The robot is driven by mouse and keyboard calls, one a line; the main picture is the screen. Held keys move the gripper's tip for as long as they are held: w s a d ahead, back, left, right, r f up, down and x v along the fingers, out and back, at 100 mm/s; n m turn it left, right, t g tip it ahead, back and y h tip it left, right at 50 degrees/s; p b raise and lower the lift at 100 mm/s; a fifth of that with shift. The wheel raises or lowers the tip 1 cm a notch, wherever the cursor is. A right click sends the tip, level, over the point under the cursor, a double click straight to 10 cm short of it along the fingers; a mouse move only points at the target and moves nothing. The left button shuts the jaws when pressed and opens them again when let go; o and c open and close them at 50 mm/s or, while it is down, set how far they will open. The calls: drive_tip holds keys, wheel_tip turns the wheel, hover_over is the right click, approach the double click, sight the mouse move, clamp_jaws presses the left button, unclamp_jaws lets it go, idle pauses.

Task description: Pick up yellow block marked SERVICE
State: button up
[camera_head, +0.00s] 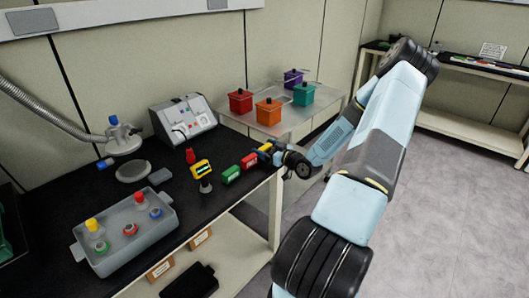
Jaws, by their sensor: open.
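A small yellow block (265,148) sits near the right edge of the black bench top (150,185), at the far end of a row with a red block and a green block. Any lettering on it is too small to read. My gripper (272,152) is open, with its fingers at the yellow block. The dark fingers partly hide the block, and I cannot tell whether they touch it.
The red block (250,161) and green block (231,174) stand close by on the left. A yellow device (201,168) on a stand is farther left. A grey tray (150,232) is in front. Several coloured pots stand on a metal table (290,122) behind.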

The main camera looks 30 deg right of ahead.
drive_tip(key=shift+w, duration=0.15)
drive_tip(key=c, duration=0.8)
drive_tip(key=shift+o, duration=0.2)
